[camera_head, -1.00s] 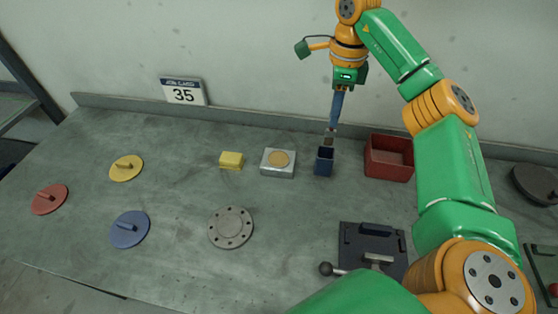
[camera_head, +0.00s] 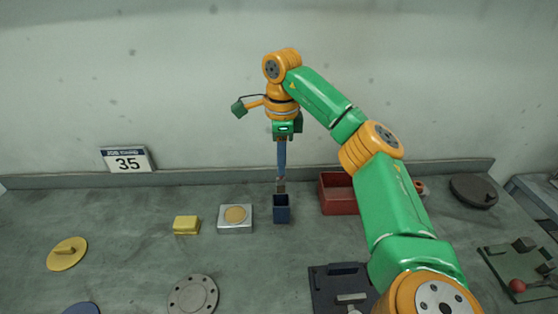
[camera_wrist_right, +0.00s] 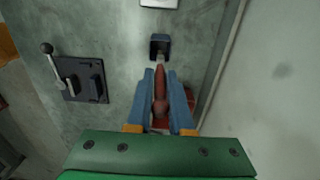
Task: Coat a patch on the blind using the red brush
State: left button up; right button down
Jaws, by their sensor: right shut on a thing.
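My right gripper (camera_head: 281,176) is shut on the red brush, pointing down over the small dark blue holder (camera_head: 282,213). In the right wrist view the red brush handle (camera_wrist_right: 160,92) lies between the two blue fingers, its far end toward the holder (camera_wrist_right: 160,46). In the head view the brush's lower end (camera_head: 281,187) shows just at or above the holder's rim; I cannot tell if it is inside. The blind, a grey round flange with bolt holes (camera_head: 192,295), lies flat at the front, cut by the lower picture edge. My left gripper is not in view.
A dark fixture (camera_head: 335,285) lies in front. Yellow lid (camera_head: 67,254) is far left; the wall is close behind.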

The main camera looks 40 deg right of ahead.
jog(key=w+a+f+t+y+b, duration=0.2)
jog(key=w+a+f+t+y, duration=0.1)
jog(key=a+f+t+y, duration=0.1)
notch_tip(320, 180, down, 3)
jog(key=shift+w+a+y, duration=0.4)
jog(key=shift+a+y, duration=0.2)
jog(key=shift+a, duration=0.45)
jog(key=shift+f+b, duration=0.5)
jog(key=shift+b, duration=0.05)
dwell(0.4)
dwell(0.9)
notch_tip(320, 180, up, 7)
jog(key=p, duration=0.6)
dwell(0.4)
